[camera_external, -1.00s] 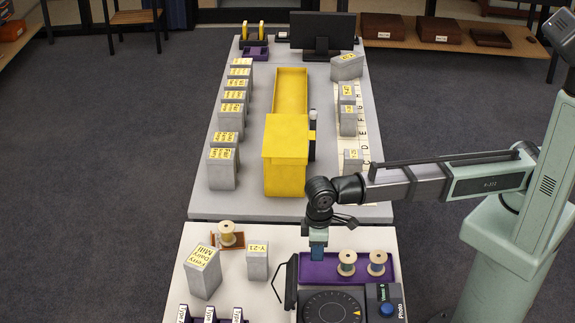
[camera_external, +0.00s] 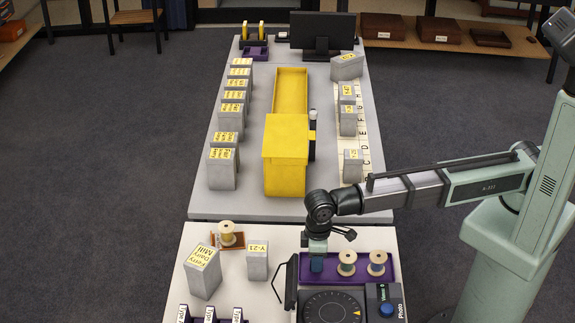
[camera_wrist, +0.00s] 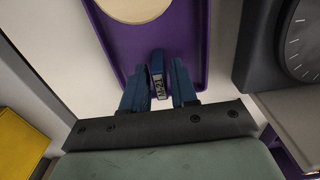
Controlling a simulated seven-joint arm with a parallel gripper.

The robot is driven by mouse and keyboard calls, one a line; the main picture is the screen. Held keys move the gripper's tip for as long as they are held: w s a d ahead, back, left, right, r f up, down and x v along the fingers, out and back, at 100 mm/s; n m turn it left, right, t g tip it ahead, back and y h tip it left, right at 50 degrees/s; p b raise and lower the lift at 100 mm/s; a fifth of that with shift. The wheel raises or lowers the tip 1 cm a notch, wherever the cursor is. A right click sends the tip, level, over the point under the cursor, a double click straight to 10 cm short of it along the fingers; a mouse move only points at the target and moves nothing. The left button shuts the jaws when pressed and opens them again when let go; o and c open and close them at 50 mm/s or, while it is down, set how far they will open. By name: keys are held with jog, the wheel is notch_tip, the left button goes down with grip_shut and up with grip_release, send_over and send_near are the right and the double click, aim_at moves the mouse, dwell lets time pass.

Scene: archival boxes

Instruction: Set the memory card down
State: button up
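The memory card (camera_wrist: 157,64) is a small dark blue piece with a pale printed label, in the wrist view. It stands between the two blue fingers of my gripper (camera_wrist: 160,66), over the purple tray (camera_wrist: 193,95). Thin gaps show between card and fingers, so my gripper looks open, with the card still between the fingers. In the external view my gripper (camera_external: 317,268) reaches down at the left end of the purple tray (camera_external: 362,277). The card cannot be told apart from the fingers there, and its contact with the tray floor is hidden.
Two thread spools (camera_external: 347,263) stand in the tray, right of my gripper. A dark device with a round dial (camera_external: 332,308) sits just in front. A grey box marked Y-21 (camera_external: 257,262) stands to the left, beside a spool on a brown stand (camera_external: 228,238).

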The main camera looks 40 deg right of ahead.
jog(key=shift+o, duration=1.1)
jog(key=shift+r, duration=0.1)
notch_tip(320, 180, up, 12)
dwell(0.4)
